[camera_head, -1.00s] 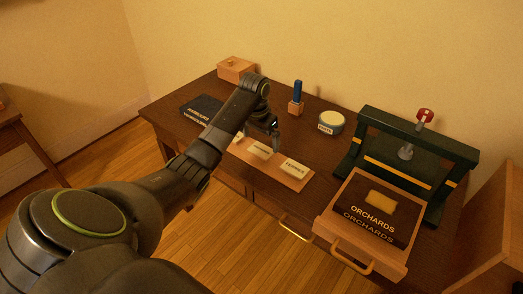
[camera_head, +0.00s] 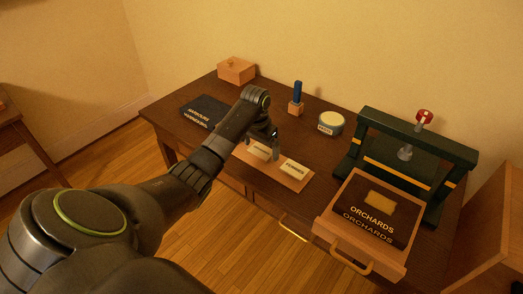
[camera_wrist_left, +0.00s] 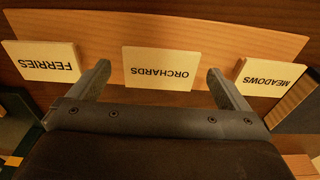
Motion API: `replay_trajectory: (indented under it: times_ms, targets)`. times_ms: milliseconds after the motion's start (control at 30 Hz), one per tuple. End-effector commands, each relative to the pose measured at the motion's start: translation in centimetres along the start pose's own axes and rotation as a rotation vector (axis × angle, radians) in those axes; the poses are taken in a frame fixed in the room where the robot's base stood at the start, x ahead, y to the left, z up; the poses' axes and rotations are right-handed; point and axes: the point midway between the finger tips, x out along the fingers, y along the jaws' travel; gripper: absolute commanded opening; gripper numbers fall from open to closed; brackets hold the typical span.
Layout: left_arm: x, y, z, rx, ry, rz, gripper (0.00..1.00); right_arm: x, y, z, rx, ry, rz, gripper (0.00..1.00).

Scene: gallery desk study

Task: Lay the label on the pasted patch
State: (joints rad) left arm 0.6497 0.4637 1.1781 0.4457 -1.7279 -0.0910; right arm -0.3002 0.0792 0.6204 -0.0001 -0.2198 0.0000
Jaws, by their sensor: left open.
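The pasted patch (camera_head: 382,199) is a yellow rectangle on the dark ORCHARDS book (camera_head: 355,205), which lies on a wooden tray at the press. The cream ORCHARDS label (camera_wrist_left: 158,70) lies on a wooden strip (camera_wrist_left: 225,38) between the FERRIES label (camera_wrist_left: 45,62) and the MEADOWS label (camera_wrist_left: 268,77). My left gripper (camera_head: 263,150) is over the strip. In the left wrist view its fingers (camera_wrist_left: 158,73) are open, one on each side of the ORCHARDS label, with nothing gripped. The arm partly hides the labels in the head view. My right gripper is out of view.
A green press (camera_head: 415,157) with a red knob stands behind the tray. A round paste tin (camera_head: 331,124), a blue-handled brush (camera_head: 297,95) in a block, a wooden box (camera_head: 236,70) and a dark book (camera_head: 204,111) are on the desk (camera_head: 300,140).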

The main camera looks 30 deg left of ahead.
Motion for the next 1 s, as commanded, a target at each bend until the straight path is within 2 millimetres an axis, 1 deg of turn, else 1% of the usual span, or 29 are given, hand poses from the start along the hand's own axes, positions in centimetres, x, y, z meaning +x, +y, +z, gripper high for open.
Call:
replay_trajectory:
  times_ms: [200,533,900,933,967,1000]
  targets:
    - [0.14,0.02,0.02,0.000,0.000,0.000,0.98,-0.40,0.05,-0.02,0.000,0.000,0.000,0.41]
    - [0.25,0.01,0.03,0.000,0.000,0.000,0.98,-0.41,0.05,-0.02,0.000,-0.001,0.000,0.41]
    - [0.24,0.00,0.03,0.000,0.001,0.000,0.51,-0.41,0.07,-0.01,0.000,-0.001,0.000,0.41]
    - [0.23,0.00,0.03,0.000,0.001,0.000,0.51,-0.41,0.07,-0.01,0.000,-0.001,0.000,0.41]
    - [0.23,0.00,0.03,0.000,0.001,0.000,0.47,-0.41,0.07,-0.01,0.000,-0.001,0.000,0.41]
    - [0.23,0.00,0.03,0.000,0.001,0.000,0.47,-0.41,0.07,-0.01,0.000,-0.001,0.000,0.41]
